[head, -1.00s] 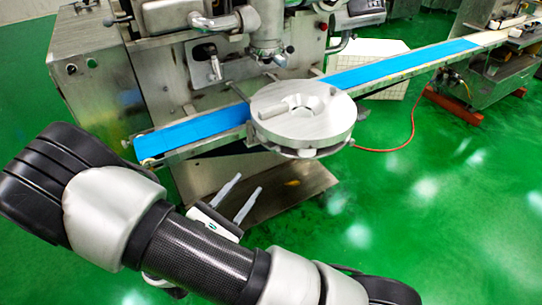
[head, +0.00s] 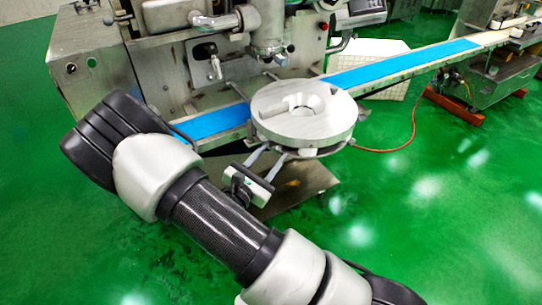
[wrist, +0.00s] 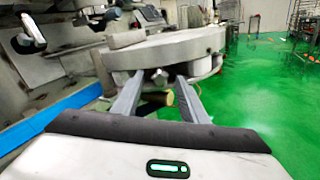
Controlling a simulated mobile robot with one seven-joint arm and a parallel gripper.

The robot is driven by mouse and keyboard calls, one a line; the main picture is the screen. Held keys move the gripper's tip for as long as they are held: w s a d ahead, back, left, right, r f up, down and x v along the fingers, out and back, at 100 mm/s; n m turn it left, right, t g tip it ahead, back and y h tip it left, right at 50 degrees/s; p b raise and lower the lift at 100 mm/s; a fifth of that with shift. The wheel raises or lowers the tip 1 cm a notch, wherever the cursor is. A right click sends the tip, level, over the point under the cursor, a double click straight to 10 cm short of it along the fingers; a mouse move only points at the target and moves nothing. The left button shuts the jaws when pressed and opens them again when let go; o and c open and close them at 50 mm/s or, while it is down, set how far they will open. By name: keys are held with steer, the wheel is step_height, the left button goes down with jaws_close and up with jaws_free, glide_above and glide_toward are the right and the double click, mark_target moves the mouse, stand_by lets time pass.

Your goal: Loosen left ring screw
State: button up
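The round metal ring unit (head: 335,125) sits across the blue conveyor under the machine's nozzle; in the wrist view its disc (wrist: 165,52) fills the upper middle. A small metal knob, likely the left ring screw (wrist: 156,75), shows under the disc's near edge. My gripper (head: 269,155) is at the ring's near left underside, and its fingers look apart. In the wrist view my gripper (wrist: 160,78) is open, with one finger on each side of the knob. I cannot tell whether either finger touches it. In the head view the screw is hidden.
The blue conveyor belt (head: 400,66) runs on both sides of the ring. The steel machine body (head: 100,70) stands behind it on the left. A red hose (head: 400,140) lies on the green floor at right. Open floor lies in front and to the right.

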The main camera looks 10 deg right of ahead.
jaws_close()
